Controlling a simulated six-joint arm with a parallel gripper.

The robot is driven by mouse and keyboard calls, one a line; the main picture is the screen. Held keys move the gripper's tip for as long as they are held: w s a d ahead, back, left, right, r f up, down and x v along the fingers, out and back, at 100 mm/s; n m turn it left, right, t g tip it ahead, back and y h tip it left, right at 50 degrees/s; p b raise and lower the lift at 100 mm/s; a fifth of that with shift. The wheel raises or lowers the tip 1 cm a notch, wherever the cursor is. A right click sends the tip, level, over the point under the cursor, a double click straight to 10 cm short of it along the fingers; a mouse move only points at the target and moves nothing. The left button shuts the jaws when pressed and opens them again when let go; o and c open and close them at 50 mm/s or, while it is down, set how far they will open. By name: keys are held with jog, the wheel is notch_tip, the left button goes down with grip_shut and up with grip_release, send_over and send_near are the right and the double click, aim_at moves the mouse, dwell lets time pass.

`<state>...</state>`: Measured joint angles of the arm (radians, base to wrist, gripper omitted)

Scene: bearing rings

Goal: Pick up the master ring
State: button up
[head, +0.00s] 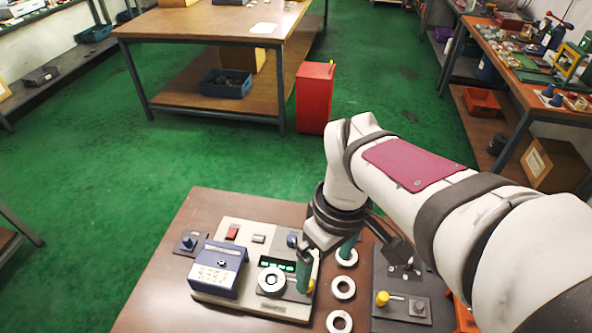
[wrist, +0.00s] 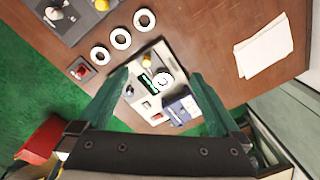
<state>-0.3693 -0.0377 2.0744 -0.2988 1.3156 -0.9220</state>
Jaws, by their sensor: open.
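Several pale rings show, and I cannot tell by look which is the master ring. One ring (head: 271,281) sits on the gauge machine; it shows between my fingertips in the wrist view (wrist: 162,82). Three more lie in a row right of the machine: a far ring (head: 346,256), a middle ring (head: 343,287) and a near ring (head: 339,322). A small dark plate with a reddish piece (wrist: 80,70) lies past the row's end in the wrist view. My gripper (head: 325,268) is open and empty above the machine's right side, its green fingers (wrist: 157,72) wide apart.
The gauge machine (head: 252,230) carries a blue box (head: 218,270) at its left. A grey tray with a yellow knob (head: 382,298) stands right of the rings. White papers (wrist: 265,50) lie on the bench in the wrist view. Bare bench (head: 160,300) shows at the left.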

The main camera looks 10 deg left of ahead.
jog(key=w+a+f+n, duration=0.4)
jog(key=w+a+n, duration=0.1)
jog(key=a+n, duration=0.6)
jog(key=shift+h, duration=0.3)
notch_tip(320, 180, down, 15)
jog(key=shift+d, duration=0.1)
grip_shut()
jog(key=shift+r, duration=0.6)
notch_tip(320, 180, up, 3)
jog(key=w+d+r+m, duration=0.2)
jog(key=d+r+m, duration=0.8)
jog(key=d, duration=0.1)
jog(key=w+d+r+m, duration=0.2)
jog(key=d+r+m, duration=0.8)
jog(key=d+m, duration=0.1)
jog(key=n, duration=0.7)
send_near(273, 279)
jog(key=shift+s+d+f, duration=0.1)
jog(key=shift+s+f, duration=0.05)
jog(key=shift+s, duration=0.2)
notch_tip(273, 279, down, 3)
jog(key=shift+r, duration=0.1)
jog(key=shift+f, duration=0.65)
